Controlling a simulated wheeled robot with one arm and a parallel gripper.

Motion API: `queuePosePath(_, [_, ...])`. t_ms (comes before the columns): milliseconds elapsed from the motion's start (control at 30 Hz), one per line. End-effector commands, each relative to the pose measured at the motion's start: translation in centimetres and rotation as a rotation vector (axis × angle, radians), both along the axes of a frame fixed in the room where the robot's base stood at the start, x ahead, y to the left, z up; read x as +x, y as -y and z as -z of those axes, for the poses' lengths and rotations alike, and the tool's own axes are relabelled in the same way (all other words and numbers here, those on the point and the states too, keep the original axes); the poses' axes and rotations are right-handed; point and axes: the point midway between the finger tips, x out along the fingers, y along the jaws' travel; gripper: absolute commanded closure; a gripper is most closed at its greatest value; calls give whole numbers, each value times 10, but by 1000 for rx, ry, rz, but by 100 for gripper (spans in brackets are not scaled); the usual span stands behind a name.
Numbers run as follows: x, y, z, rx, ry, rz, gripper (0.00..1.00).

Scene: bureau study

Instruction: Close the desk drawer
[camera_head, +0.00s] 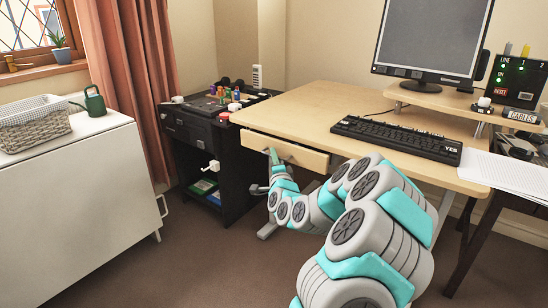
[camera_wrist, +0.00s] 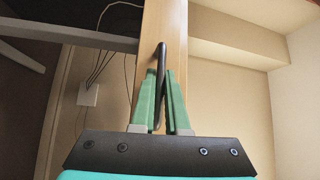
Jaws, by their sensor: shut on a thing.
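The desk drawer (camera_head: 300,155) has a light wooden front just below the desktop of the desk (camera_head: 315,105). Its front sits close under the desktop edge, and I cannot tell exactly how far it stands out. My gripper (camera_head: 272,153) is at the left part of the drawer front. In the wrist view, the drawer front (camera_wrist: 178,35) is an upright wooden strip. The dark bar handle (camera_wrist: 161,58) runs down between the green fingers of my gripper (camera_wrist: 161,75), which are shut on it.
A black cabinet (camera_head: 200,135) with small items on top stands left of the drawer. A white cabinet (camera_head: 70,205) is further left. A keyboard (camera_head: 397,138) and monitor (camera_head: 430,40) are on the desk. Brown floor (camera_head: 190,260) lies open in front. Cables hang in the wrist view.

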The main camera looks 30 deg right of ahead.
Motion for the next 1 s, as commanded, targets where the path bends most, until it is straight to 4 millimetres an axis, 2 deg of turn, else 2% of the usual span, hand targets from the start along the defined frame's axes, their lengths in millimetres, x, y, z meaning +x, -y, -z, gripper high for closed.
queuePosePath(567, [0,1,1,0,-1,0,100])
queuePosePath(667, [3,5,3,1,0,-1,100])
queuePosePath(1000, [14,38,2,-1,2,1,100])
